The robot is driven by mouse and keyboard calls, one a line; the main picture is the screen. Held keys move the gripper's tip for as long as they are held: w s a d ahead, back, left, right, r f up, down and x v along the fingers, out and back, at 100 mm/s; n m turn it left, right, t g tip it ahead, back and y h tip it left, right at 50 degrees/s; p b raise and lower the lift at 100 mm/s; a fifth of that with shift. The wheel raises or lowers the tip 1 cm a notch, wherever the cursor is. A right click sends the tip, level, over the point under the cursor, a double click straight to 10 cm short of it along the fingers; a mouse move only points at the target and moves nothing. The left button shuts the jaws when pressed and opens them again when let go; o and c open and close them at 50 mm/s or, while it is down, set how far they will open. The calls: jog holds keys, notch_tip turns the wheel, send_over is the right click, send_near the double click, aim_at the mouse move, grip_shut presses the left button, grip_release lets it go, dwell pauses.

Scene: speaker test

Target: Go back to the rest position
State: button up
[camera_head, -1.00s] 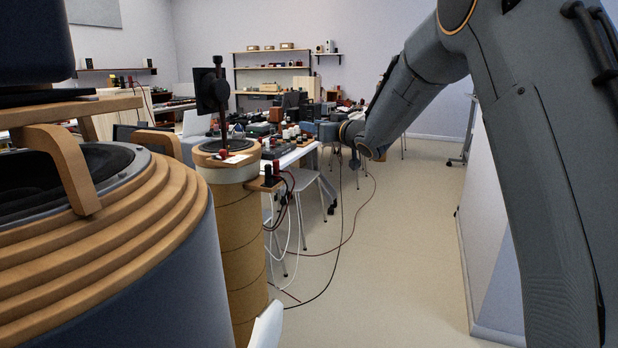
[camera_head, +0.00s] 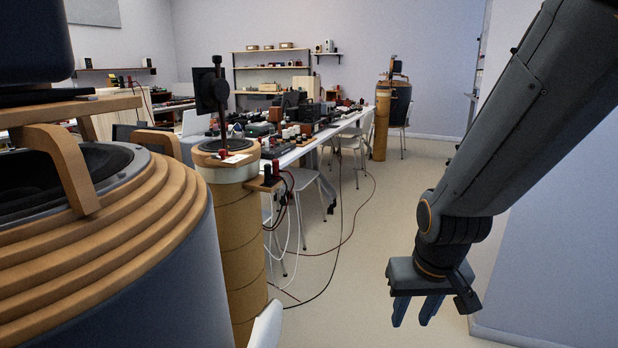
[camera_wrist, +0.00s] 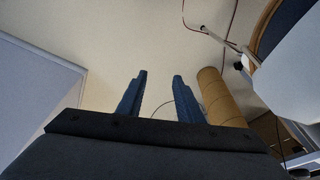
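My gripper (camera_head: 416,311) hangs from my grey arm at the right of the head view, pointing down over bare floor. Its two blue fingers stand apart with nothing between them. In the wrist view the fingers (camera_wrist: 158,92) also show apart, with only pale floor and a thin dark cable beyond them. The gripper touches nothing that I can see.
A large wood-ringed speaker (camera_head: 120,225) fills the left foreground. A tan column (camera_head: 240,240) stands beside a cluttered long table (camera_head: 310,150). Cables (camera_head: 338,250) lie on the floor. A pale wall panel (camera_head: 560,250) stands behind my arm. Open floor (camera_head: 370,230) lies between.

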jog(key=s+a+r+n+g+p, duration=0.1)
jog(key=s+a+r, duration=0.2)
jog(key=s, duration=0.2)
jog(key=s+a+r+n+g, duration=0.1)
jog(key=s+a+r+g, duration=0.15)
jog(key=s, duration=0.25)
jog(key=d+r+m+p, duration=0.2)
jog(key=d+r+p, duration=0.3)
jog(key=p, duration=0.7)
jog(key=shift+s+d+r+t, duration=0.2)
jog(key=shift+r+t, duration=0.15)
jog(key=shift+r, duration=0.55)
